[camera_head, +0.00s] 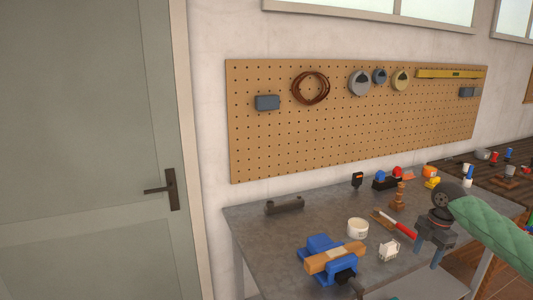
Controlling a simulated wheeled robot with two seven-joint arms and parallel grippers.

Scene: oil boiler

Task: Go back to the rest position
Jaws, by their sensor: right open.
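My right arm comes in from the right edge in a green sleeve. Its dark gripper (428,254) points down over the right part of the grey workbench (290,240), with its two fingers apart and nothing seen between them. I cannot tell how high it is above the bench top. My left gripper is not in view.
A blue vise (318,245) with a wooden block stands at the bench front. A white cup (358,228), a red-handled tool (400,226), a small white item (389,250) and a dark cylinder (285,205) lie nearby. A pegboard (350,130) hangs behind; a door (90,150) is left.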

